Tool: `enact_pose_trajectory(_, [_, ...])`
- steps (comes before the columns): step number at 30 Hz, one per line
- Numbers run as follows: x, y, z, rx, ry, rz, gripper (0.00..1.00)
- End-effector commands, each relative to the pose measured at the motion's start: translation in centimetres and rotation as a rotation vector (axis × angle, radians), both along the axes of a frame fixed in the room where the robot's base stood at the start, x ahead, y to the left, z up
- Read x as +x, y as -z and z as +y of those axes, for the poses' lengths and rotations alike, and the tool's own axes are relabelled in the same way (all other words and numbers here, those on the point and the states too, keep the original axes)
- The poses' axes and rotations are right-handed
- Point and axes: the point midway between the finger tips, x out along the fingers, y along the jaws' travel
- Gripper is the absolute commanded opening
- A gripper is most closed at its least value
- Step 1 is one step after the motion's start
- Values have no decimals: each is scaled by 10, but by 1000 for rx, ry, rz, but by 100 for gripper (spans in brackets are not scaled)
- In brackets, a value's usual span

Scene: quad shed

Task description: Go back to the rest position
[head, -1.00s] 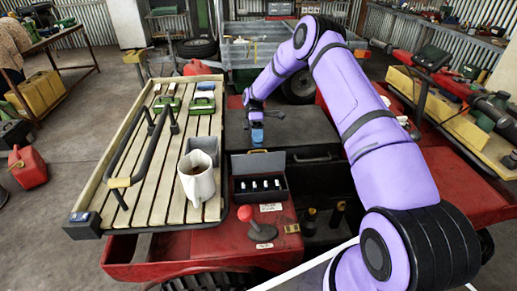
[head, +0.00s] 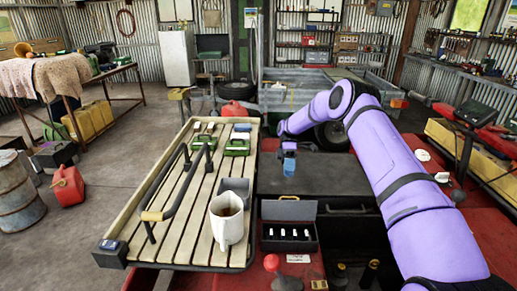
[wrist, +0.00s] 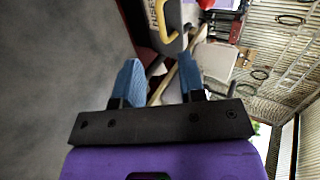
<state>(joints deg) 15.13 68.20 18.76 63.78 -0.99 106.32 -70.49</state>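My gripper (head: 289,168) hangs above the dark flat top of the red vehicle (head: 312,173) in the head view. My purple arm reaches to it from the right. In the wrist view the two blue fingertips (wrist: 158,82) stand apart with nothing between them. The gripper is open and empty.
A slatted wooden rack (head: 172,222) at left holds a white mug (head: 227,226), a grey bin (head: 235,188) and green items (head: 237,146). An open dark case (head: 289,232) and a red knob (head: 271,263) lie near the front. A red can (head: 68,186) stands on the floor.

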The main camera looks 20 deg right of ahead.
Motion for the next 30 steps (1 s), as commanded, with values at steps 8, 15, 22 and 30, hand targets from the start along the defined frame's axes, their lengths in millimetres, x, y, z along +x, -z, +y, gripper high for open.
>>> enact_pose_trajectory(8, [-2, -35, 5, -69, 15, -47, 37])
enact_pose_trajectory(15, [-18, -112, 17, -230, 73, -160, 37])
enact_pose_trajectory(22, [-46, -180, 27, -372, 153, -277, 37])
enact_pose_trajectory(30, [-91, -250, 37, -512, 277, -416, 37])
